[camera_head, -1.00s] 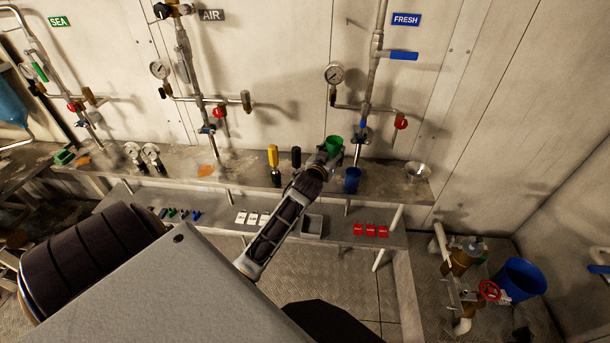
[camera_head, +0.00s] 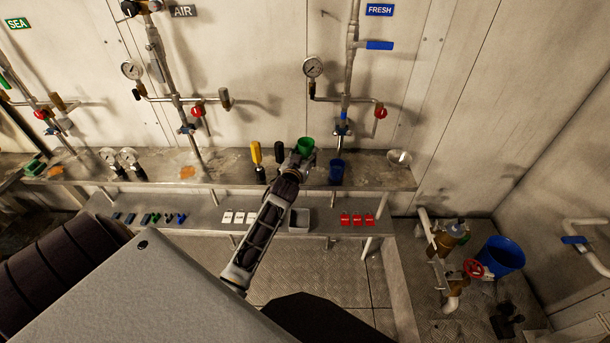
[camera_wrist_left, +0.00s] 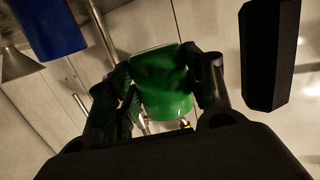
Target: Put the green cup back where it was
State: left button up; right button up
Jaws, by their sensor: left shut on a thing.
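The green cup (camera_head: 305,146) is held at the end of my left arm, over the back metal bench. My left gripper (camera_head: 300,158) is shut on it. In the left wrist view the green cup (camera_wrist_left: 163,88) sits between the two dark fingers (camera_wrist_left: 165,80), which press its sides. I cannot tell if its base touches the bench. A blue cup (camera_head: 337,172) stands on the bench just right of it and also shows in the left wrist view (camera_wrist_left: 48,25). My right gripper is not in view.
A yellow-handled tool (camera_head: 256,155) and a black-handled one (camera_head: 279,153) stand close left of the green cup. A metal funnel (camera_head: 400,158) is at the bench's right. The lower shelf has white tags (camera_head: 239,217), red tags (camera_head: 357,219) and a grey tray (camera_head: 299,219). Pipes rise behind.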

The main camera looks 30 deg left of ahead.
pick_arm(q)
notch_tip(320, 180, down, 5)
jog(key=shift+f, duration=0.35)
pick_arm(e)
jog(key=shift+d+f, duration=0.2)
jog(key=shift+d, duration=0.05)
pick_arm(q)
jog(key=shift+f+b, duration=0.45)
jog(key=shift+f, duration=1.4)
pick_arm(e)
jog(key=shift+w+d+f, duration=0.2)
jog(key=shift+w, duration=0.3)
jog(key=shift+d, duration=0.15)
pick_arm(q)
jog(key=shift+f, duration=0.15)
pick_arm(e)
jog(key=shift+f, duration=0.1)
